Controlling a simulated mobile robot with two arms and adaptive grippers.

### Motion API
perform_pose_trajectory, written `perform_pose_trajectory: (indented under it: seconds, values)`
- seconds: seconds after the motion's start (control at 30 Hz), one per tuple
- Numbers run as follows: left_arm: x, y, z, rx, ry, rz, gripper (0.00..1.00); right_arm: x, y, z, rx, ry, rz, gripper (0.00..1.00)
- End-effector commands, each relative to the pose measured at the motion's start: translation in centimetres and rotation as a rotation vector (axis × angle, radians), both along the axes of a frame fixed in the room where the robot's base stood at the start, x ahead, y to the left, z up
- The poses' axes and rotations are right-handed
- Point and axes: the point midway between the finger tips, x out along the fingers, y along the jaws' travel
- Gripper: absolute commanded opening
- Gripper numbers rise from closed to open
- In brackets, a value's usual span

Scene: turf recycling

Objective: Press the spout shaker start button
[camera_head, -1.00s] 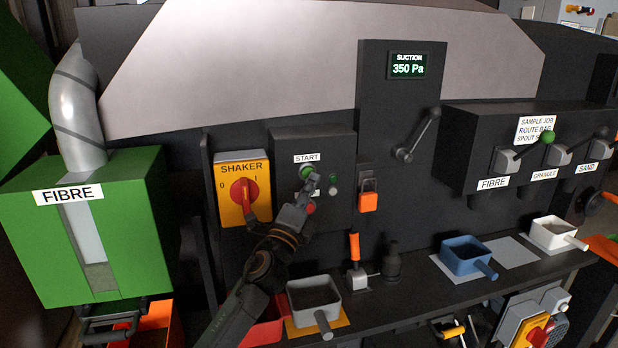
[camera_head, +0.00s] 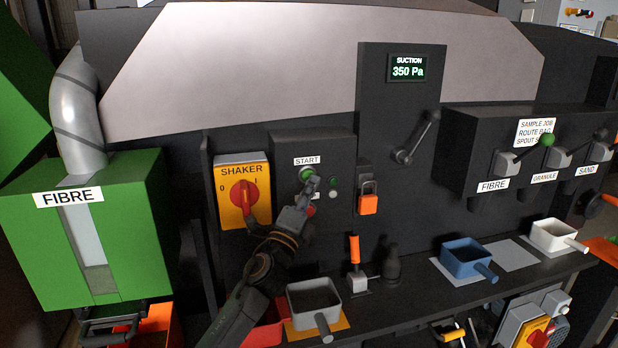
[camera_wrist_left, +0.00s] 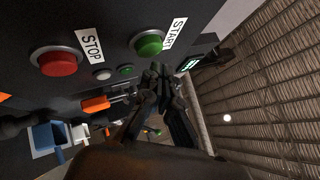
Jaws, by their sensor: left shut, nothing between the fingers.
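The green start button (camera_head: 307,173) sits under the START label on a dark control box (camera_head: 340,150). My left gripper (camera_head: 312,184) is shut and empty, with its fingertips at the lower edge of the button in the head view. In the left wrist view the start button (camera_wrist_left: 149,43) shows whole, and the gripper tips (camera_wrist_left: 160,70) are close below it; I cannot tell whether they touch. The red stop button (camera_wrist_left: 57,61) is also in the wrist view; in the head view the gripper partly covers it. My right gripper is not in view.
The yellow SHAKER panel with a red rotary switch (camera_head: 243,196) is left of the box. An orange padlock (camera_head: 368,204) hangs to its right. Grey (camera_head: 313,302), blue (camera_head: 467,258) and white (camera_head: 557,236) scoops stand on the shelf below.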

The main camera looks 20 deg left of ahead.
Motion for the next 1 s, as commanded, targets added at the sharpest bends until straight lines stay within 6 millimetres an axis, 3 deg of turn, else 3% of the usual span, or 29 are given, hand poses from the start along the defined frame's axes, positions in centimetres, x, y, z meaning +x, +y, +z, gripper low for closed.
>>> perform_pose_trajectory:
  seconds: [1.0]
  values:
    - [0.71, 0.50, 0.02, 0.000, 0.000, 0.000, 0.00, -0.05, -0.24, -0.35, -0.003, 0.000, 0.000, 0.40]
